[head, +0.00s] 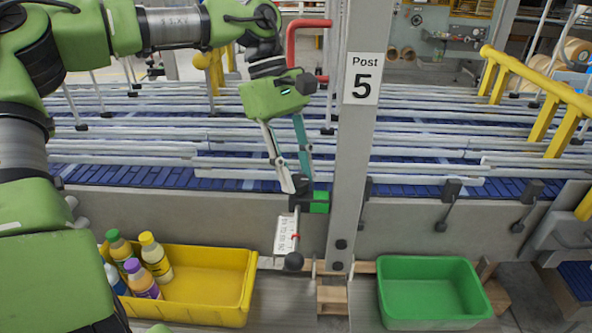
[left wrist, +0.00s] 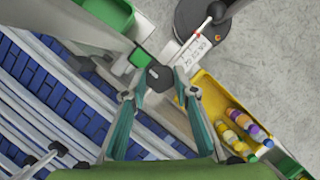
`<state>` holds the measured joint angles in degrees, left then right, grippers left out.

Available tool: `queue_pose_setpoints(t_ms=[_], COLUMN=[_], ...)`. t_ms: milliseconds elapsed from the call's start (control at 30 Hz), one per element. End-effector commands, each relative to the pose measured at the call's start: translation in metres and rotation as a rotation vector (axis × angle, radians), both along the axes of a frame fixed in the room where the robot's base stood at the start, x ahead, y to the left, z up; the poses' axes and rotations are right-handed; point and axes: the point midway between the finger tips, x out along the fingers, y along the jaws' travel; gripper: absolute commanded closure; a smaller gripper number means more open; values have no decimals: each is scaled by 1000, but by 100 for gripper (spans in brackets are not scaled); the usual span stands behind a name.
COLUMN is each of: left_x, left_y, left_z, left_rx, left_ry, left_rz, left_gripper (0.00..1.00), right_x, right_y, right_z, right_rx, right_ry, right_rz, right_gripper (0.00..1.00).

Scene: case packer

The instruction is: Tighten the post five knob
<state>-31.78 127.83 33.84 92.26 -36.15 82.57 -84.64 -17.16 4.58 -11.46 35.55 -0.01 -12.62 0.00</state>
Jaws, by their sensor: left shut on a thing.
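The grey post (head: 350,180) carries a white "Post 5" label (head: 362,78). A green block (head: 319,203) sits low on its left side, with a black knob (head: 299,202) beside it. The knob (left wrist: 160,77) and green block (left wrist: 140,57) also show in the left wrist view. A white scale plate (head: 285,233) with a red mark hangs below the knob. My left gripper (head: 298,184) comes down from above and is shut on the knob, which shows between its fingertips in the wrist view. The fingertips partly hide the knob in the head view. My right gripper is not in view.
A yellow bin (head: 215,285) with several bottles stands at lower left. An empty green bin (head: 430,288) stands right of the post. Conveyor rails (head: 440,155) run behind. A black ball (head: 293,262) ends the rod below the scale. Other black knobs (head: 452,190) line the conveyor side.

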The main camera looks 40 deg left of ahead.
Motion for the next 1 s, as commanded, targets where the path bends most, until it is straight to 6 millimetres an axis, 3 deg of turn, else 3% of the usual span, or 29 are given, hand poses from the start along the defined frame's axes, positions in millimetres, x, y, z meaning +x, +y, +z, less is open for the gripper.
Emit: queue_pose_setpoints(t_ms=[367,400,433,800,1000], left_x=[0,0,0,0,3], left_y=[0,0,0,1,10], left_z=[1,1,1,2,25], left_rx=[0,0,1,1,0], left_ry=[-2,-2,-2,-1,-4], left_rz=[-6,-6,-5,-3,-1], left_gripper=[95,63,57,57,57], right_x=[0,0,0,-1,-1], right_y=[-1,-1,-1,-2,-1], right_z=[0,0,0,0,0], right_rx=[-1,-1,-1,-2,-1], right_ry=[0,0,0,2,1], right_rz=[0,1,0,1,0], right_gripper=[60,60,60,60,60])
